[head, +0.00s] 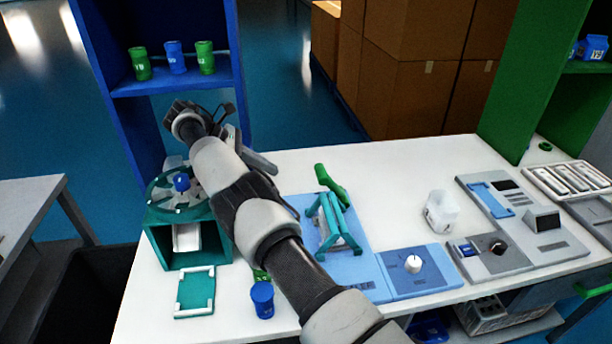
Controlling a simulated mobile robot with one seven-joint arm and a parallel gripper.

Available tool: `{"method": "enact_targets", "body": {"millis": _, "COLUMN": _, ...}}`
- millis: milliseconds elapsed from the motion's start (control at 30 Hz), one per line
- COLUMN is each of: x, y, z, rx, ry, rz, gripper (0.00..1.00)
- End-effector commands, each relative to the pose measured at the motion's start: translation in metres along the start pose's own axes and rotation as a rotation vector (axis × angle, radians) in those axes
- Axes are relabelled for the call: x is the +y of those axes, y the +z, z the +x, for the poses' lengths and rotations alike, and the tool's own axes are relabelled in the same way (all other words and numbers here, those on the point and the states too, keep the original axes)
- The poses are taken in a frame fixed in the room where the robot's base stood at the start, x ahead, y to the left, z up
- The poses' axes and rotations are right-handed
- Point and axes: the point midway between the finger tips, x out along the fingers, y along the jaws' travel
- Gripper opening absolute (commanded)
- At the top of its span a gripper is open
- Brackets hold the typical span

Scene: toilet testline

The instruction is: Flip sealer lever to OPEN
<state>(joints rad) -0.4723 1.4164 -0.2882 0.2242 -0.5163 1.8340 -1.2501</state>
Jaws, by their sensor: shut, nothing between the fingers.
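The sealer lever (331,187) has a green handle. It stands raised and leans up to the left at the top of the teal sealer frame (331,226). The frame sits on a light blue base plate (374,262) with a white knob (413,263) on the panel to the right. My gripper (262,163) is mostly hidden behind my arm; only a grey part shows, left of the lever and apart from it. It is shut and holds nothing that I can see.
A teal stand with a round carousel (181,187) is left of my arm. A blue cup (262,299) stands at the table's front. A clear container (441,212) and grey devices (530,217) are at right. The white table (400,170) is clear behind the sealer.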

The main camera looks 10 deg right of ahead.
Motion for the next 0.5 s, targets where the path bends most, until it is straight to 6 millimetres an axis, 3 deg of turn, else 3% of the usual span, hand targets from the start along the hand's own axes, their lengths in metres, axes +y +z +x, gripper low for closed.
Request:
{"method": "enact_targets", "body": {"millis": 267, "x": 0.001, "y": -0.001, "z": 0.003, "rx": 0.0, "ry": 0.0, "rz": 0.001, "gripper": 0.0}}
{"method": "enact_targets", "body": {"millis": 500, "x": 0.001, "y": -0.004, "z": 0.022, "rx": 0.0, "ry": -0.001, "rz": 0.001, "gripper": 0.0}}
